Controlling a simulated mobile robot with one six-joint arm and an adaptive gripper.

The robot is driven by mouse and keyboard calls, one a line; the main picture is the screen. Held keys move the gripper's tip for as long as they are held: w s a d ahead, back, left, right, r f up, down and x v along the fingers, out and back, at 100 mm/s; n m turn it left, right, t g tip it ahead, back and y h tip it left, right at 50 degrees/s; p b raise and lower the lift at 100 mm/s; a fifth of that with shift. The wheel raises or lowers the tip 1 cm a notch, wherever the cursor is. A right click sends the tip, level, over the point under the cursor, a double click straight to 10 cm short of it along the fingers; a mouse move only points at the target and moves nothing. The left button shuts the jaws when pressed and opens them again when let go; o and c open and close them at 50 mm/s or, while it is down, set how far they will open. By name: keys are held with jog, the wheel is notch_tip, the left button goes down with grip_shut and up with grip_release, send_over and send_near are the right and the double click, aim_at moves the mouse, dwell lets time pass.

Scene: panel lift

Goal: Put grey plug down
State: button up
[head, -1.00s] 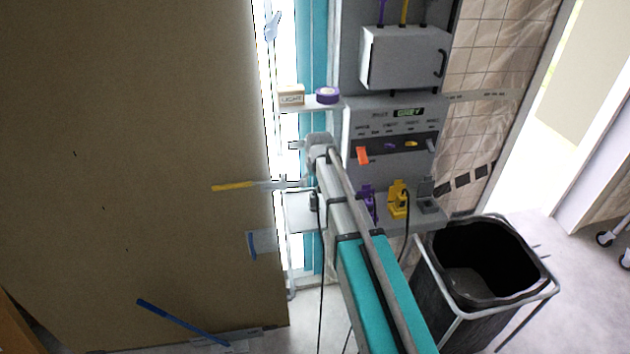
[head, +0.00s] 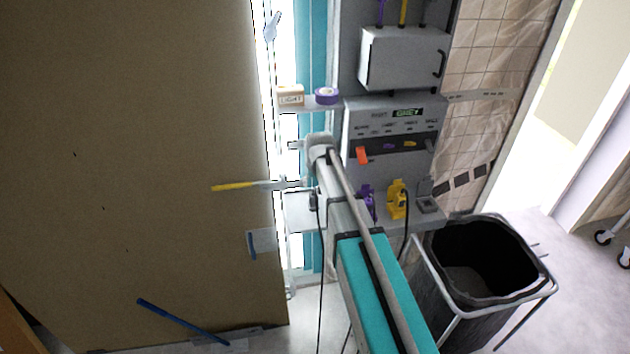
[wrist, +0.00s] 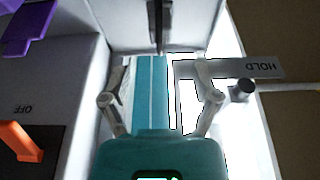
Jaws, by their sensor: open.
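The grey plug (head: 313,201) appears as a small dark grey piece on a small light shelf (head: 300,222), left of my arm, with a dark cable hanging below. In the wrist view a thin dark upright piece (wrist: 157,28) stands beyond my fingertips; I cannot tell whether it is the plug or its cable. My gripper (wrist: 162,66) is open, its two fingers wide apart with nothing between them. In the head view its fingertips are hard to make out. A grey socket (head: 427,203) stands at the right end of the panel's ledge.
The panel (head: 395,122) shows "GREY" and has an orange lever (head: 362,155). Purple (head: 367,203) and yellow (head: 397,200) plugs stand on the ledge. A HOLD tab (wrist: 255,68) lies right of my fingers. A black bin (head: 487,262) stands at lower right; a brown board (head: 130,170) fills the left.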

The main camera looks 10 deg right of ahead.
jog(key=s+g, duration=0.3)
jog(key=s, duration=2.2)
jog(key=shift+s+f, duration=0.3)
jog(key=shift+s, duration=0.05)
